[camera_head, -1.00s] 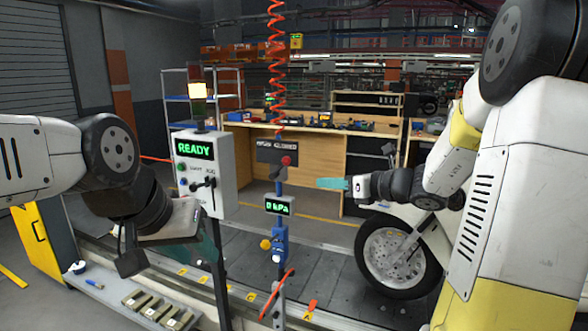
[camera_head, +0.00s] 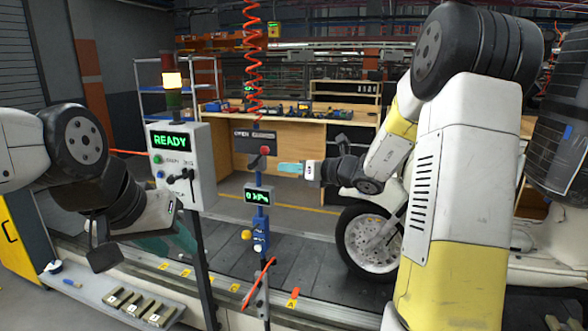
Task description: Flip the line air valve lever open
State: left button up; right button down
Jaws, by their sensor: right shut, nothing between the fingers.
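A dark plate marked OPEN and CLOSED (camera_head: 255,137) is on the air post, below the coiled red hose. A red lever end (camera_head: 265,150) shows at the plate's lower right and looks nearly end-on, so its exact angle is unclear. Below it is a display (camera_head: 258,195) reading 0 kPa. My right gripper (camera_head: 284,168) is shut and empty, its teal fingers pointing left, just right of and slightly below the red lever end. I cannot tell whether they touch. My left gripper (camera_head: 145,243) hangs at the left, its jaw opening unclear.
A control box (camera_head: 181,165) showing READY, with black levers, stands left of the post. A blue valve body (camera_head: 260,228) and a slanted red bar (camera_head: 259,284) are lower on the post. A motorcycle wheel (camera_head: 372,240) stands on the conveyor (camera_head: 310,263) to the right.

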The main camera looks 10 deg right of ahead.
aim_at(262, 155)
jog(key=w+a, duration=0.1)
jog(key=w+a+r, duration=0.1)
jog(key=w, duration=0.1)
jog(key=w+a, duration=0.1)
jog(key=shift+w+a+r, duration=0.15)
jog(key=shift+w+r, duration=0.1)
jog(key=shift+r, duration=0.15)
jog(key=shift+r, duration=0.15)
